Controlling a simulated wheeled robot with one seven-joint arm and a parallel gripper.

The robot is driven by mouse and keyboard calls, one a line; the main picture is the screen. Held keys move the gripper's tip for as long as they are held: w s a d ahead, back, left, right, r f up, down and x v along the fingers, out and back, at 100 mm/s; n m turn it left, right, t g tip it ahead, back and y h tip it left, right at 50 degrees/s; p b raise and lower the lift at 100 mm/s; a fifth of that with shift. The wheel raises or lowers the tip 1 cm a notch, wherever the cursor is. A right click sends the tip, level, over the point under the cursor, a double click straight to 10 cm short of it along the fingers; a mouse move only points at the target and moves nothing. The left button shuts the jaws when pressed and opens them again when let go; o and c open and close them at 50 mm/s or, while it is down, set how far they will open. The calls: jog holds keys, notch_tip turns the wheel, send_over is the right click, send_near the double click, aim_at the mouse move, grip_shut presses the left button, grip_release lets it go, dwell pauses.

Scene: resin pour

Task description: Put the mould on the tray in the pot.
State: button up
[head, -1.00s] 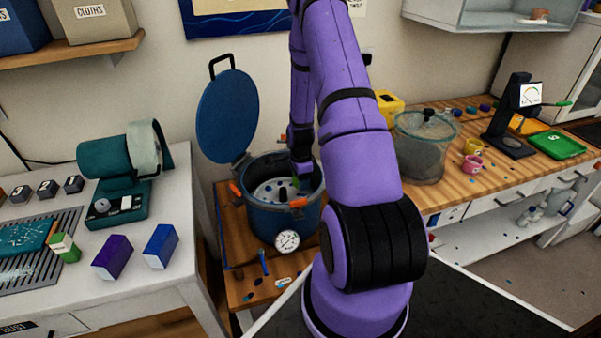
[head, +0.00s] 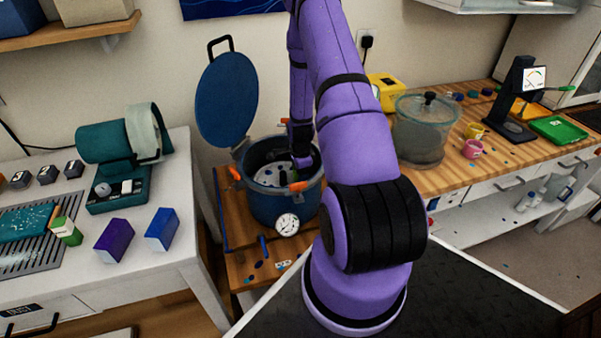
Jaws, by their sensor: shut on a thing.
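The blue pot (head: 283,207) stands on the low wooden stand with its round lid (head: 226,100) swung up behind it. Inside the pot is a light grey tray (head: 266,176) with dark spots on it. My gripper (head: 302,163) points down inside the pot's right part, near the rim. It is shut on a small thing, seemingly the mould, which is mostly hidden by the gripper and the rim. I cannot tell whether that thing touches the tray.
Orange clamps (head: 298,186) stick out around the pot's rim, and a gauge (head: 287,225) sits on its front. A glass vessel (head: 424,135) stands on the wooden counter to the right. Purple (head: 114,240) and blue (head: 162,229) boxes stand on the left bench.

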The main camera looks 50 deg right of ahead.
jog(key=shift+f, duration=0.5)
jog(key=o, duration=1)
jog(key=shift+r, duration=7.55)
